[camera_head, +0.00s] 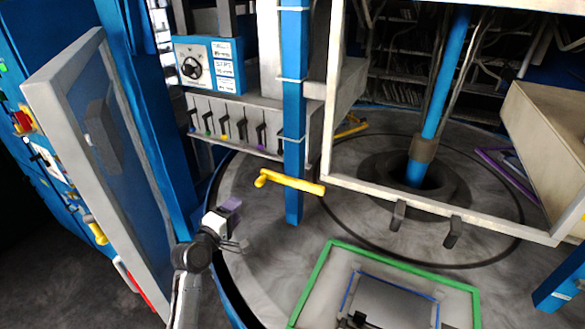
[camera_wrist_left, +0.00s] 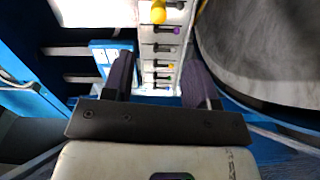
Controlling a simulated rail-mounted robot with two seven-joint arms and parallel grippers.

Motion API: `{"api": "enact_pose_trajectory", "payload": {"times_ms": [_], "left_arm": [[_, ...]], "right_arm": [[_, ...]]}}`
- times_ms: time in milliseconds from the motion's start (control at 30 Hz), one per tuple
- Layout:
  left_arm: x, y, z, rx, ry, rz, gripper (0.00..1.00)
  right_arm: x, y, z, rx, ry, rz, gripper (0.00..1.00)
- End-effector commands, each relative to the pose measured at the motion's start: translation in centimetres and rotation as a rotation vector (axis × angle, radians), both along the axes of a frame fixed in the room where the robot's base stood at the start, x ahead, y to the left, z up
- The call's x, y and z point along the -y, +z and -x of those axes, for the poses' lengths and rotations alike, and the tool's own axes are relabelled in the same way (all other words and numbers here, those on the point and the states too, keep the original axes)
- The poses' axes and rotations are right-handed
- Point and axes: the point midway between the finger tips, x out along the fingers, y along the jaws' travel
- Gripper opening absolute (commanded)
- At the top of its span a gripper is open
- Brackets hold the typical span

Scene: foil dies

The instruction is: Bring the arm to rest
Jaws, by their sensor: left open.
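My left arm comes in from the bottom left in the head view. Its gripper (camera_head: 238,226) is open and empty, with its two fingers apart. It is over the edge of the round grey floor plate (camera_head: 262,262), below and left of the yellow handle (camera_head: 288,182). In the left wrist view the open gripper (camera_wrist_left: 159,72) shows two dark purple finger pads with nothing between them. A row of small levers on a pale panel (camera_wrist_left: 162,50) shows beyond them. I cannot make out my right gripper.
A grey-framed blue door (camera_head: 95,135) stands open left of the arm. A lever panel (camera_head: 240,122) hangs behind, under a blue box (camera_head: 209,63). A green-edged tray (camera_head: 326,285) lies right of the gripper.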

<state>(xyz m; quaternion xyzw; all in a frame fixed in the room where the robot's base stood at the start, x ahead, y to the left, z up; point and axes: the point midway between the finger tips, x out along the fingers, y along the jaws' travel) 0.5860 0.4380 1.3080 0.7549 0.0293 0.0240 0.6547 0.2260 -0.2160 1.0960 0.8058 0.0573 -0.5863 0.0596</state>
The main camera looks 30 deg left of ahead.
Motion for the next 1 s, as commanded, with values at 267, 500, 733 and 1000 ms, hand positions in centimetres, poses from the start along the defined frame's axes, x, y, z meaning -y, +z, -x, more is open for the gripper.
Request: {"api": "enact_pose_trajectory", "payload": {"times_ms": [267,500,733,1000], "left_arm": [[0.0,0.0,0.0,-0.008,-0.003,-0.061,0.53],[1.3,-2.9,0.9,-0.261,-0.128,-0.481,0.53],[5.4,-1.5,3.6,-0.468,-0.278,-0.970,0.53],[12.5,-2.8,11.5,-0.699,-0.486,-1.344,0.53]], "right_arm": [[0.0,0.0,0.0,0.000,0.001,0.000,0.43],[0.2,0.0,0.0,0.000,0.004,0.007,0.43],[0.3,0.0,0.0,0.000,0.007,0.011,0.43],[0.3,2.4,0.0,0.000,0.006,0.008,0.43]]}}
